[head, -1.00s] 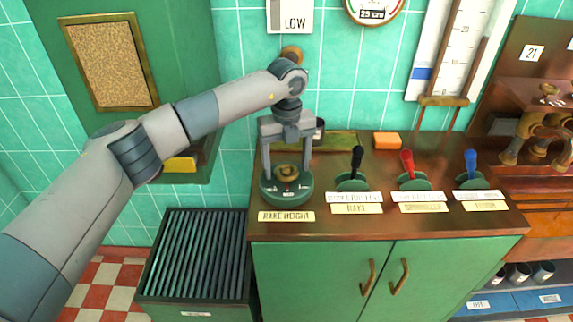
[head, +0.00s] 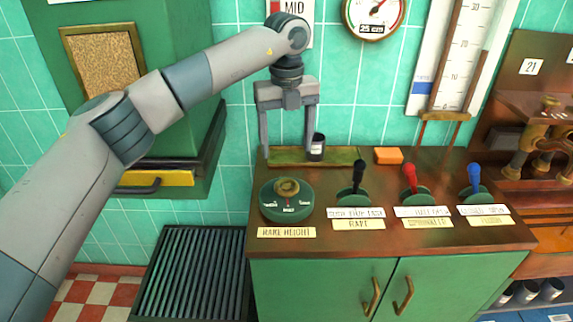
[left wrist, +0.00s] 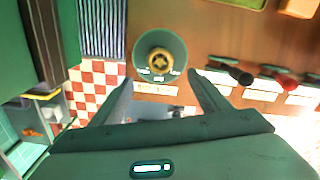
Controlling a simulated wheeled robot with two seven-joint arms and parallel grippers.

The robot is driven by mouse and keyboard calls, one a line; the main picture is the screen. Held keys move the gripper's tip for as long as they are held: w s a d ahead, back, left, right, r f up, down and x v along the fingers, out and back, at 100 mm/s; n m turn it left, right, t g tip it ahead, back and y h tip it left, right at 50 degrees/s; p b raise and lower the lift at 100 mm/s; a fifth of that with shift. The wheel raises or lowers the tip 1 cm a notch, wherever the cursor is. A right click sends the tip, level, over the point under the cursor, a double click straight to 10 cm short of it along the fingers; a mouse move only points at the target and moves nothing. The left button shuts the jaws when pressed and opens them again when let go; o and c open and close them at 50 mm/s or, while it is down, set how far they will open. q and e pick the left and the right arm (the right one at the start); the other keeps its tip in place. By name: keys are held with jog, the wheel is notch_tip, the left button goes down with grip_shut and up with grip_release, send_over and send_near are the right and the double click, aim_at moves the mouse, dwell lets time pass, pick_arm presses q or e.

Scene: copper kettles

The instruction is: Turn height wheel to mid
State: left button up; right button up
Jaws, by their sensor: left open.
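The height wheel is a brass knob (head: 287,187) on a round green dial base (head: 270,207), on the cabinet top behind a "RAKE HEIGHT" label (head: 286,232). In the left wrist view the knob (left wrist: 159,61) shows from above, between the fingertips in the picture. My left gripper (head: 287,147) is open and empty, raised above and apart from the wheel. A wall sign (head: 294,8), partly cut by the frame and my arm, reads "MID". My right gripper is not in view.
Black (head: 358,175), red (head: 409,178) and blue (head: 474,178) levers stand right of the wheel. A dark cup (head: 317,147) on a green tray (head: 345,155) and an orange block (head: 388,155) lie behind. A slatted bin (head: 190,275) stands at lower left.

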pick_arm(q)
notch_tip(320, 180, up, 6)
jog(key=shift+b, duration=0.35)
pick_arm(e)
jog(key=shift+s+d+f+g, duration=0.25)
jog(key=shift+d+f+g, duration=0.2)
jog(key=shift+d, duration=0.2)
pick_arm(q)
jog(key=shift+s, duration=0.1)
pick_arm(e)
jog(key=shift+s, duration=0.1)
